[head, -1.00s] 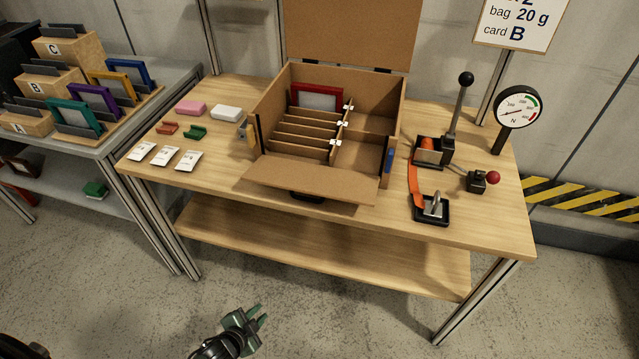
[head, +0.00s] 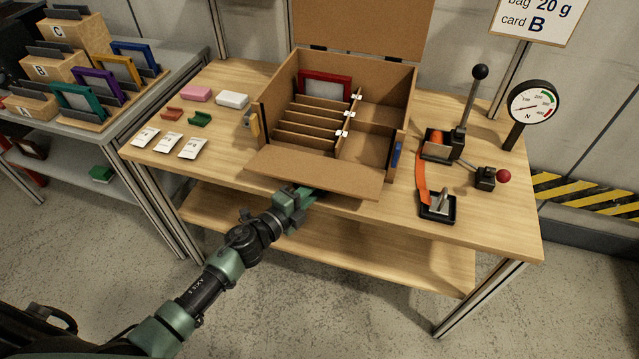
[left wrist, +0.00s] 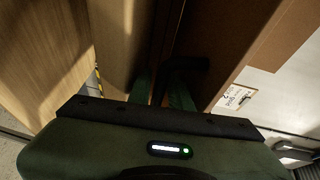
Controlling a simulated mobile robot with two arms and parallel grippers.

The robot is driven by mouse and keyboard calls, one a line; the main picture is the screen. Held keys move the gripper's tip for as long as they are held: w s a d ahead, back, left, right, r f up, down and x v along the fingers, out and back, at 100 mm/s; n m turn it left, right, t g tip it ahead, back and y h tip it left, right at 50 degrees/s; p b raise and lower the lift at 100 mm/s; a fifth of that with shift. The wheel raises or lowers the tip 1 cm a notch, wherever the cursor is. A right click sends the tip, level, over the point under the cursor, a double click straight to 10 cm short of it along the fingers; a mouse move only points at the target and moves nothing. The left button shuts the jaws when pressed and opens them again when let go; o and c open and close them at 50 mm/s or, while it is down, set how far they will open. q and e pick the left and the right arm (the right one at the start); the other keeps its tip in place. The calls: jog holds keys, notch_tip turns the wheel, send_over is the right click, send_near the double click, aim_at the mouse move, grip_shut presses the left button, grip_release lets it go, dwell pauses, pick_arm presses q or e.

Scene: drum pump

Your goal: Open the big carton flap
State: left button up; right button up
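The carton (head: 335,68) stands on the table with its top open. Its front flap (head: 315,173) leans outward and down over the table's front edge, and a tall back flap (head: 365,22) stands upright. My left gripper (head: 304,192) is at the front flap's lower edge, where the flap's dark handle was visible earlier. In the left wrist view the green fingertips (left wrist: 163,88) are apart on either side of a dark bar, the handle (left wrist: 192,63). I cannot tell whether they grip it. My right gripper is not in view.
Packets (head: 168,145), coloured blocks and a white block (head: 232,99) lie left of the carton. A lever press (head: 440,148), an orange strap (head: 422,180) and a dial gauge (head: 533,103) stand to its right. A lower shelf (head: 400,262) is below the tabletop.

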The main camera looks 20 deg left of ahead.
pick_arm(q)
jog(key=shift+w+d+f, duration=0.1)
jog(key=shift+w+d, duration=0.25)
jog(key=shift+w, duration=0.25)
grip_shut()
dwell(1.1)
